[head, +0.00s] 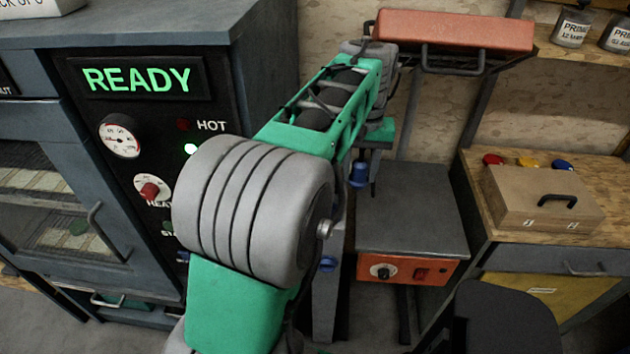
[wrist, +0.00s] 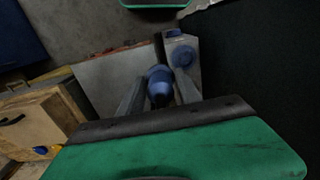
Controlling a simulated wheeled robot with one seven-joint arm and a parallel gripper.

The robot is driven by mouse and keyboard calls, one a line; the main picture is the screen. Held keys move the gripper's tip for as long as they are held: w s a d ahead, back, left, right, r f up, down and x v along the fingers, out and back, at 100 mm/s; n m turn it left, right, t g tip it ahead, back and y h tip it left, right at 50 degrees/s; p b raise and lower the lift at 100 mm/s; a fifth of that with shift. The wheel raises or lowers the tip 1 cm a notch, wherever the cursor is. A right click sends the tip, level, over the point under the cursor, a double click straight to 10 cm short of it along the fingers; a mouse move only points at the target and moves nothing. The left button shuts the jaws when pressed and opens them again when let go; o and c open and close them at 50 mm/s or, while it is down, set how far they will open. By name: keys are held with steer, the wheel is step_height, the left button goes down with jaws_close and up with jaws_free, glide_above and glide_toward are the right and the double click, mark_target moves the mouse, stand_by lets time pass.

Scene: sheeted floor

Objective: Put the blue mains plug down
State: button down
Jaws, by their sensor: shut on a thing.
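The blue mains plug (head: 358,174) is in my gripper (head: 362,180), in front of the left edge of the orange heated press. In the wrist view the plug (wrist: 159,80) sits between the two grey fingers of my gripper (wrist: 158,92), which are shut on it. The plug appears held up in the air; its exact height is unclear. A grey post (head: 326,305) with a blue fitting (head: 327,264) stands below and left of it, partly hidden by my arm. The wrist view also shows a blue round fitting (wrist: 183,57) on a grey box.
The orange press has a bare grey lower plate (head: 410,230) and a raised orange lid (head: 455,30). A grey oven cabinet (head: 262,70) reading READY stands left. A wooden bench with a box (head: 540,200) stands right. A black object (head: 500,318) is in front.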

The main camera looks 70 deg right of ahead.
steer(key=w+d+f+p, duration=0.1)
steer(key=w+d+f, duration=0.2)
steer(key=w+d+f+p, duration=0.2)
steer(key=w+d+f, duration=0.1)
steer(key=d, duration=0.1)
steer(key=w+d+f+p, duration=0.1)
steer(key=w+d+f, duration=0.1)
steer(key=d+f, duration=0.1)
steer(key=shift+w+d+f, duration=0.3)
steer(key=shift+w+f, duration=0.1)
steer(key=shift+f, duration=0.1)
step_height(320, 180, down, 2)
steer(key=shift+f+p, duration=0.2)
steer(key=shift+p, duration=0.7)
steer(key=shift+s+f+b, duration=0.1)
steer(key=shift+f+b, duration=0.2)
steer(key=shift+f, duration=0.15)
steer(key=c, duration=0.8)
jaws_free()
steer(key=shift+c, duration=0.2)
step_height(320, 180, up, 12)
steer(key=b, duration=0.2)
steer(key=shift+r, duration=0.25)
